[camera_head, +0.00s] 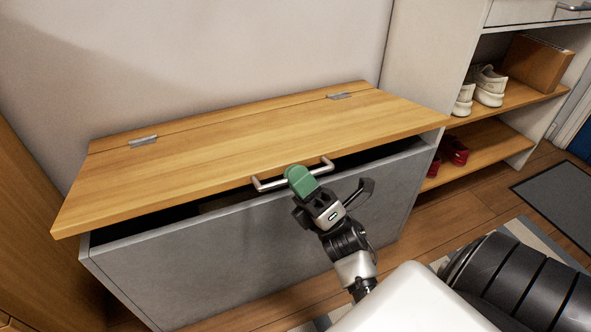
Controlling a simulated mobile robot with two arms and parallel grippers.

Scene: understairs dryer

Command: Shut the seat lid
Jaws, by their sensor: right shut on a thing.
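The wooden seat lid (220,155) lies over a grey storage bench (220,265) in the head view. Its front edge is raised a little, with a dark gap between it and the bench front. Two metal hinges join the lid to a strip at the back. A metal bar handle (268,184) is fixed at the lid's front edge. My right gripper (299,180), with green finger pads, is shut on the handle near its middle. The fingers hide part of the handle. My left gripper is not in view.
A shelf unit (520,97) stands at the right, with white shoes (489,86), red shoes (453,151) and a wooden box (537,63). A wooden panel (30,215) stands close to the bench's left end. A dark mat (562,205) lies on the floor at right.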

